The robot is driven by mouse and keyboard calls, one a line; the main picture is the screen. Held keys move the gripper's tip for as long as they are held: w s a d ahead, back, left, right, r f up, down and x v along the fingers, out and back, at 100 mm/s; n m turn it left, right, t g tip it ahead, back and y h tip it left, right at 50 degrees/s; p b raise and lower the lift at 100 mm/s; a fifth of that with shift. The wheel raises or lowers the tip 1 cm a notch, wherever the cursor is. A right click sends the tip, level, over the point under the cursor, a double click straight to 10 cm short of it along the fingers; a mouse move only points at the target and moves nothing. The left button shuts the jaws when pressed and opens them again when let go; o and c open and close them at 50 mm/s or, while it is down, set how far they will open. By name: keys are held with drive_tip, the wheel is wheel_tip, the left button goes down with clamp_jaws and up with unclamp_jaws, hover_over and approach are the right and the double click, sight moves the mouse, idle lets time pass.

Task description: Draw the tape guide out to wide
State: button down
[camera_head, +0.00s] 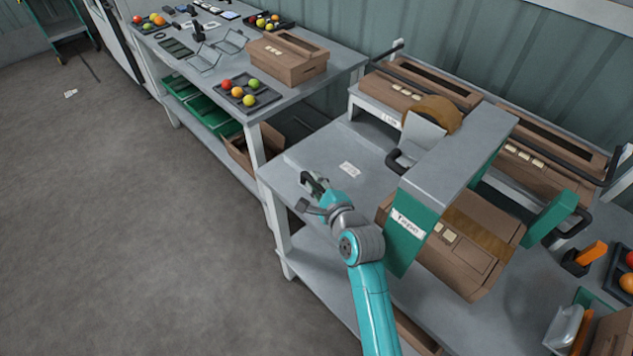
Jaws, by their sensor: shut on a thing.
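The taping machine, labelled Taper (407,222), has a grey bridge on green sides and stands on the grey bench. A tan tape roll (437,112) sits on its top. My gripper (312,188) is at the bench's left edge, left of the machine. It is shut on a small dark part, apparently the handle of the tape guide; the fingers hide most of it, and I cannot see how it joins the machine.
A brown carton (466,262) lies under the bridge. A white label (349,169) lies on the bare bench top. Behind stand cartons (415,88) along black rails.

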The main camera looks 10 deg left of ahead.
drive_tip(key=shift+s+a+f, duration=0.1)
drive_tip(key=shift+s+a, duration=0.9)
drive_tip(key=shift+s, duration=0.3)
drive_tip(key=c, duration=1.1)
unclamp_jaws()
drive_tip(key=shift+s+a, duration=0.1)
drive_tip(key=shift+s+d, duration=0.35)
drive_tip(key=shift+s, duration=0.05)
drive_tip(key=v, duration=1.1)
